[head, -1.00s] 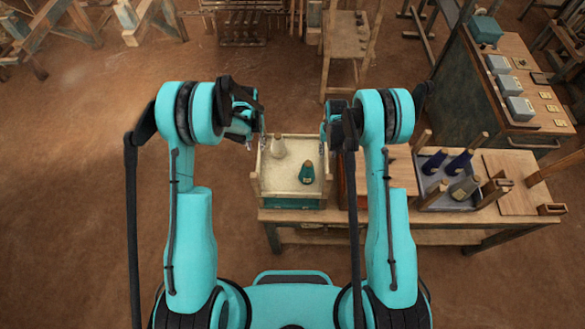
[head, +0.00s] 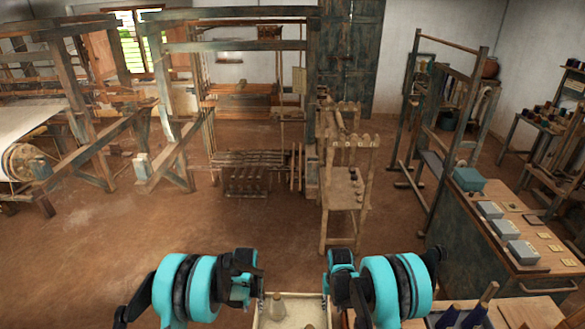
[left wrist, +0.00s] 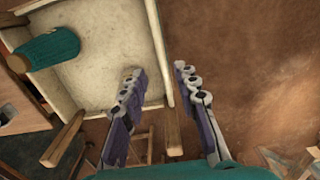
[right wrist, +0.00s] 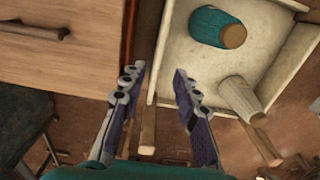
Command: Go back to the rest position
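My left gripper (left wrist: 158,72) is open and empty. In the left wrist view its fingers are apart near the edge of a cream box (left wrist: 105,82). My right gripper (right wrist: 158,72) is also open and empty, above the opposite side of the box. A teal cone (right wrist: 211,25) and a cream cone (right wrist: 238,95) are in the box in the right wrist view. The teal cone also shows in the left wrist view (left wrist: 45,52). In the head view, my left gripper (head: 246,287) and right gripper (head: 332,283) are raised at the bottom.
A wooden drawer front or panel (right wrist: 70,40) lies beside the box. A bench (head: 490,240) with grey boxes stands at the right. A wooden chair (head: 343,190) and loom frames (head: 165,90) are ahead. Open floor (head: 110,245) lies at the left.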

